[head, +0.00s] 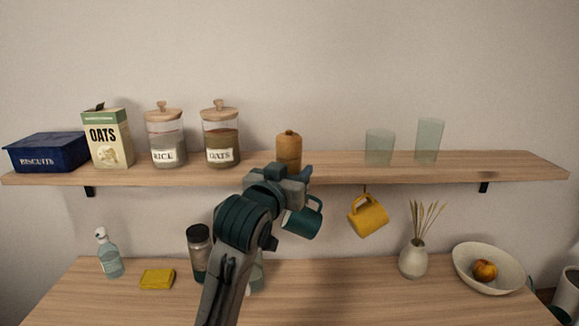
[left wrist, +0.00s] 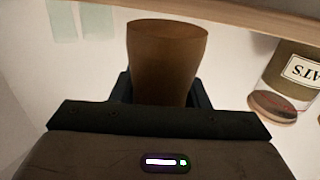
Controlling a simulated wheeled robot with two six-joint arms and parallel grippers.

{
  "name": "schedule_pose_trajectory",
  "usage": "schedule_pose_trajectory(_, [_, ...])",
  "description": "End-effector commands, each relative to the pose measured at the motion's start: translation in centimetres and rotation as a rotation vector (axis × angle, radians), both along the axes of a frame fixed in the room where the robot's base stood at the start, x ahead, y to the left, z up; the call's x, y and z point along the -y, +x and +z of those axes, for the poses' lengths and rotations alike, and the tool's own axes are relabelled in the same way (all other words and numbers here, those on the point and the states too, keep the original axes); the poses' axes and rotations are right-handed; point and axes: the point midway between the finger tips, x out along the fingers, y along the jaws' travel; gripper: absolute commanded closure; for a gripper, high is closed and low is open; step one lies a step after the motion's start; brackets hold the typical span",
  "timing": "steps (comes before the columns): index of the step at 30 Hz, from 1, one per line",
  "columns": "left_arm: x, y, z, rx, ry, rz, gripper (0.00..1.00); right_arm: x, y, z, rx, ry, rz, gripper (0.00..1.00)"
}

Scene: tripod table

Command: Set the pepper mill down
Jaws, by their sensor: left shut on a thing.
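The pepper mill (head: 288,147) is a brown wooden piece with a rounded top, upright at the middle of the wall shelf (head: 345,172). My left gripper (head: 289,172) is in front of the shelf and is shut on the mill. The gripper and shelf edge hide the mill's lower part in the head view. In the left wrist view, which is upside down, the mill (left wrist: 166,60) stands between the fingers. I cannot tell whether its base touches the shelf. My right gripper is not in view.
An oats jar (head: 221,140) stands left of the mill; two glasses (head: 380,147) stand to its right. A teal mug (head: 303,219) and a yellow mug (head: 368,216) hang below the shelf. Shelf space beside the mill is clear. A dark-lidded bottle (head: 199,255) stands on the lower counter.

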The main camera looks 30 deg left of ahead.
Motion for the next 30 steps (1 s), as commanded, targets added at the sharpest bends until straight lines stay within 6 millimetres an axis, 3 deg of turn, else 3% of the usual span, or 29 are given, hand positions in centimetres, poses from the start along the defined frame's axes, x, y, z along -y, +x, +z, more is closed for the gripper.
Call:
schedule_pose_trajectory(1, [-0.9, -0.4, 1.9, 0.011, 0.002, 0.030, 0.87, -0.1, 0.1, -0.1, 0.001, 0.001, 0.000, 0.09])
schedule_pose_trajectory(4, [-2.2, -1.0, 4.0, 0.007, 0.002, 0.081, 0.87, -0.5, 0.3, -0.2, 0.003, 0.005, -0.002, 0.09])
schedule_pose_trajectory(12, [-4.2, -1.2, 5.9, -0.005, 0.004, 0.135, 0.87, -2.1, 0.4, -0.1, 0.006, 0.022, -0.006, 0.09])
schedule_pose_trajectory(30, [-14.0, 8.5, 4.7, -0.006, 0.001, 0.131, 0.87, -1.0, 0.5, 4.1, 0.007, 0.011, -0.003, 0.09])
